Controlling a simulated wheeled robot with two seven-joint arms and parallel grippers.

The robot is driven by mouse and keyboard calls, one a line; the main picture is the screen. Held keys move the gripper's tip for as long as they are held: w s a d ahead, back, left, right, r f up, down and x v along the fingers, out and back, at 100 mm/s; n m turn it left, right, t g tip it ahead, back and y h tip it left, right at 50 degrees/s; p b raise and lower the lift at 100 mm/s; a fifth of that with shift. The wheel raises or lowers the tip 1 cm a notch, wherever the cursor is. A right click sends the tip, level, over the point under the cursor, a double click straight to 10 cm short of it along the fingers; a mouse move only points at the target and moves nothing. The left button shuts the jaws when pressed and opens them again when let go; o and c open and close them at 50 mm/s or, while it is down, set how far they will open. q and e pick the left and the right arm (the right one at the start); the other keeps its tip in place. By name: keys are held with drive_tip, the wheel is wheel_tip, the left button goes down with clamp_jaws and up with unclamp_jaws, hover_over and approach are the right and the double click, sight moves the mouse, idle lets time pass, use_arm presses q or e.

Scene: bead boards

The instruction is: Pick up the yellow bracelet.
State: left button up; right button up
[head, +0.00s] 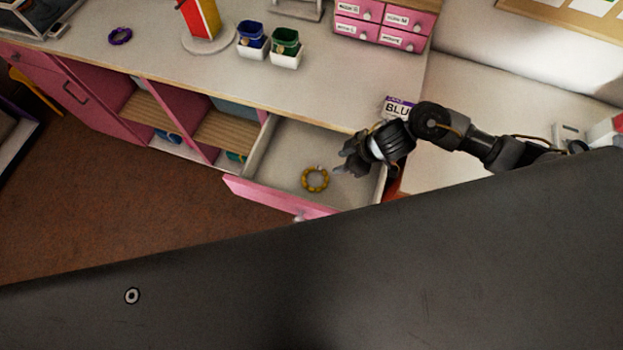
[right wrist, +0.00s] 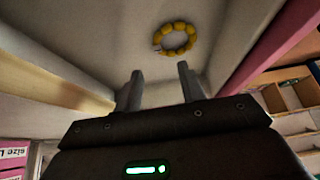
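The yellow bracelet (head: 306,185) is a ring of beads lying on the floor of an open drawer (head: 283,160) with a pink front. In the right wrist view the bracelet (right wrist: 191,42) lies beyond my fingertips, a little to the right, and all of its ring shows. My right gripper (head: 344,163) is over the right part of the drawer, just right of the bracelet and apart from it. In the right wrist view its two fingers (right wrist: 160,72) stand apart with nothing between them. My left gripper is not in view.
On the counter (head: 200,85) above are a purple bracelet (head: 120,36), blue (head: 251,46) and green (head: 285,42) cups, a "BLU" sign (head: 397,108) and pink small drawers (head: 378,23).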

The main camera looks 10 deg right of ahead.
approach(319, 168)
drive_tip(key=shift+a+f, duration=0.25)
drive_tip(key=shift+f, duration=0.35)
drive_tip(key=shift+a+f, duration=0.25)
drive_tip(key=shift+f, duration=0.4)
drive_tip(key=shift+w+x, duration=0.15)
drive_tip(key=shift+x, duration=1.25)
drive_tip(key=shift+w+x, duration=0.2)
drive_tip(key=shift+x, duration=1.25)
drive_tip(key=shift+a+r, duration=0.1)
drive_tip(key=shift+r, duration=0.1)
drive_tip(key=shift+c, duration=0.3)
clamp_jaws()
